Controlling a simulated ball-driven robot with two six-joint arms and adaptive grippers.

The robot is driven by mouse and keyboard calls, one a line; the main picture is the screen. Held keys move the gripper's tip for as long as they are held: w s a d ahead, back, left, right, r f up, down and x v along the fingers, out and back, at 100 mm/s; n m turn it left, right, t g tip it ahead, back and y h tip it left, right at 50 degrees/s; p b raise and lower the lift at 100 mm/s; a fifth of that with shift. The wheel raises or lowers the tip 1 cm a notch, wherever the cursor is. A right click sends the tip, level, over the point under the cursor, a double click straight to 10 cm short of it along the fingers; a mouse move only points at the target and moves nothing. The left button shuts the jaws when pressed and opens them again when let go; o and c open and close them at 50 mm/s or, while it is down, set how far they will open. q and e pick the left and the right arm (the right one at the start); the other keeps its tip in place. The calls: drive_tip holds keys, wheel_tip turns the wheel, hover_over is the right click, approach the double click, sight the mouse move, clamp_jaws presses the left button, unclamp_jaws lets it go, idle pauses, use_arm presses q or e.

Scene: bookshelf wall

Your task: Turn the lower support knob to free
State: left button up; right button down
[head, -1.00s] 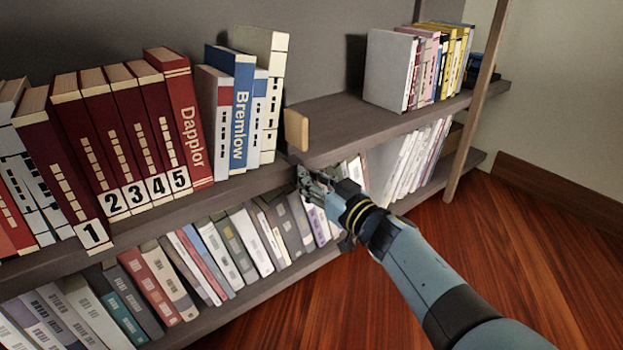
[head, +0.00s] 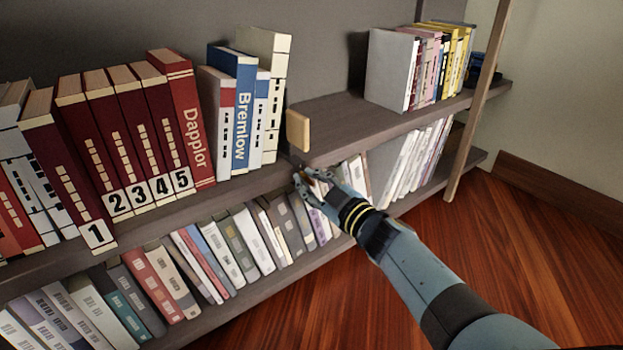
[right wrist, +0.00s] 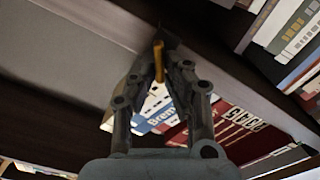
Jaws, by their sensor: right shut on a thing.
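My right gripper (head: 304,177) is at the front edge of the upper shelf board, just below a small wooden block (head: 298,131). In the right wrist view its two fingers (right wrist: 158,68) are closed together on a narrow yellow-brown piece, which I take to be the lower support knob (right wrist: 158,60). The knob points up toward the underside of the shelf board. The fingers cover part of it, and how far it is turned cannot be told. In the head view the gripper hides most of it. My left gripper is not in view.
The upper shelf (head: 345,127) holds numbered dark red books (head: 115,150) and the blue Bremlow book (head: 241,110) at left, with bare board right of the block. The lower shelf (head: 262,290) is packed with books. A wooden post (head: 478,100) stands at right.

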drive_tip(key=n, duration=0.3)
drive_tip(key=shift+s+a+f+n, duration=0.15)
drive_tip(key=shift+f+n, duration=0.05)
drive_tip(key=shift+n, duration=0.2)
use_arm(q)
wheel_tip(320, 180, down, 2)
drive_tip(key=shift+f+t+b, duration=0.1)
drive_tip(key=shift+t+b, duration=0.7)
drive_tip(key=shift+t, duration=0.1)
use_arm(e)
drive_tip(key=n, duration=0.7)
drive_tip(key=shift+s+f, duration=0.1)
drive_tip(key=shift+f, duration=0.3)
drive_tip(key=shift+n, duration=0.4)
drive_tip(key=c, duration=1.4)
unclamp_jaws()
drive_tip(key=shift+r, duration=0.1)
